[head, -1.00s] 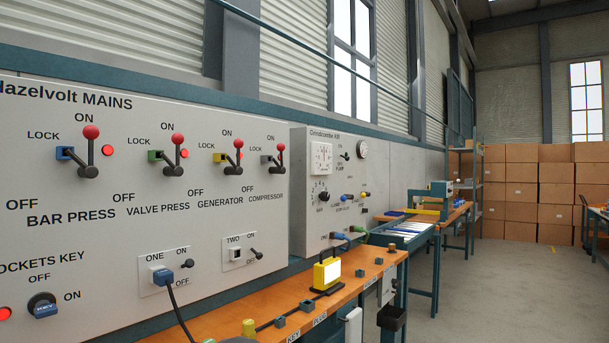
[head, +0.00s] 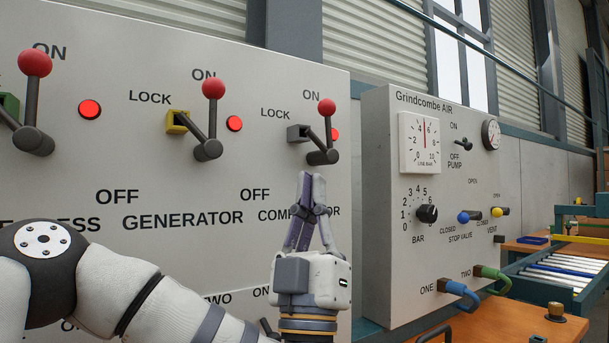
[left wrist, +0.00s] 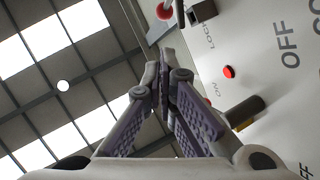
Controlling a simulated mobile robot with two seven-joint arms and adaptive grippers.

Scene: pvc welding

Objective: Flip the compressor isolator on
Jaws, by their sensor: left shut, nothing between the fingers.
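The compressor isolator is a dark lever with a red ball (head: 327,107) on top, on the grey mains panel (head: 180,255). Its lever points up toward the ON label. A grey lock piece (head: 298,133) sits left of the lever, and a red lamp (head: 335,134) shows behind it. My left gripper (head: 311,178) is shut and empty, fingers pointing up, just below the lever's black pivot. It hides part of the COMPRESSOR label. A red ball (left wrist: 164,10) is at the top of the left wrist view, ahead of the fingertips (left wrist: 166,55). My right gripper is not in view.
The generator lever (head: 214,90), with a yellow lock piece, stands left of the compressor one. The Grindcombe AIR box (head: 400,270) juts out at right, with knobs and blue and green hoses. An orange bench (head: 510,328) is below it.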

